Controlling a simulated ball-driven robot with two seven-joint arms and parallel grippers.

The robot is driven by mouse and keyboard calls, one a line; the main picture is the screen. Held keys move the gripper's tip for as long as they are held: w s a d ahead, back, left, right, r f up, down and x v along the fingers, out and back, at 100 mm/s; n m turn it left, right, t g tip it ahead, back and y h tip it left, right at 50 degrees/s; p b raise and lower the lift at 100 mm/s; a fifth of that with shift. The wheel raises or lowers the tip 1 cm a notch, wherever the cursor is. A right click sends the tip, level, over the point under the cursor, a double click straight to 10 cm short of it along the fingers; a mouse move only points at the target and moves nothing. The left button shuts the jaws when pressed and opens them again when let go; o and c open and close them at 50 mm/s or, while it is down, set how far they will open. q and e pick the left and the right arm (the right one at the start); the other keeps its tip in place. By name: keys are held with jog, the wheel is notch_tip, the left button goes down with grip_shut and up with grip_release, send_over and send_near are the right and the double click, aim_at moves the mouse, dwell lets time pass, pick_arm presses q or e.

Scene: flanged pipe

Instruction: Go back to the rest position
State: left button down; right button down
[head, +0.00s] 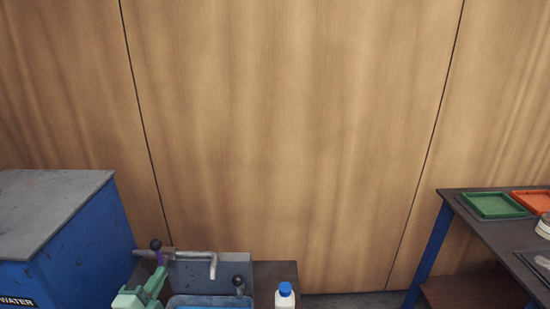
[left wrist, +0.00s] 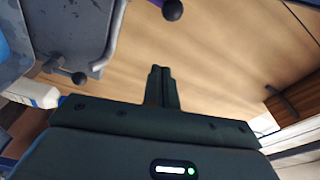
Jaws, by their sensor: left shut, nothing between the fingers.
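My left gripper (left wrist: 161,70) shows in the left wrist view, its two dark fingers together with nothing between them. They point away from the camera towards the wooden wall and touch nothing that I can see. My right gripper is in neither view.
In the head view a grey pipe (head: 195,255) with black-knobbed levers sits above a basin (head: 212,300), beside a pale green fixture (head: 142,292). A blue cabinet (head: 90,250) stands left, a white bottle (head: 285,298) right of the basin, and a table (head: 470,222) with trays far right.

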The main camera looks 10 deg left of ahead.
pick_arm(q)
jog(key=s+d+f+n+g+y, duration=0.1)
jog(key=s+d+f+n+g, duration=0.2)
jog(key=s+g, duration=0.45)
jog(key=s+d+f+n+g+y, duration=0.2)
jog(key=s+d+f+n+g, duration=0.15)
jog(key=s, duration=0.65)
jog(key=s+d+f+g+h, duration=0.1)
jog(key=s+d+f, duration=0.15)
jog(key=f, duration=0.65)
jog(key=s+d+f+n+g+h, duration=0.1)
jog(key=s+f+g+h, duration=0.15)
jog(key=f, duration=0.75)
jog(key=s+d+f+g, duration=0.1)
jog(key=s+d+f, duration=0.15)
jog(key=f, duration=0.65)
jog(key=s+f+n+g, duration=0.1)
jog(key=s+f, duration=0.5)
jog(key=s, duration=0.3)
jog(key=s+a+f+n+g+h, duration=0.1)
jog(key=s+f, duration=0.4)
jog(key=s, duration=0.5)
jog(key=shift+a+f+n, duration=0.25)
jog(key=shift+f+n, duration=0.15)
jog(key=shift+n, duration=0.05)
jog(key=shift+h, duration=0.25)
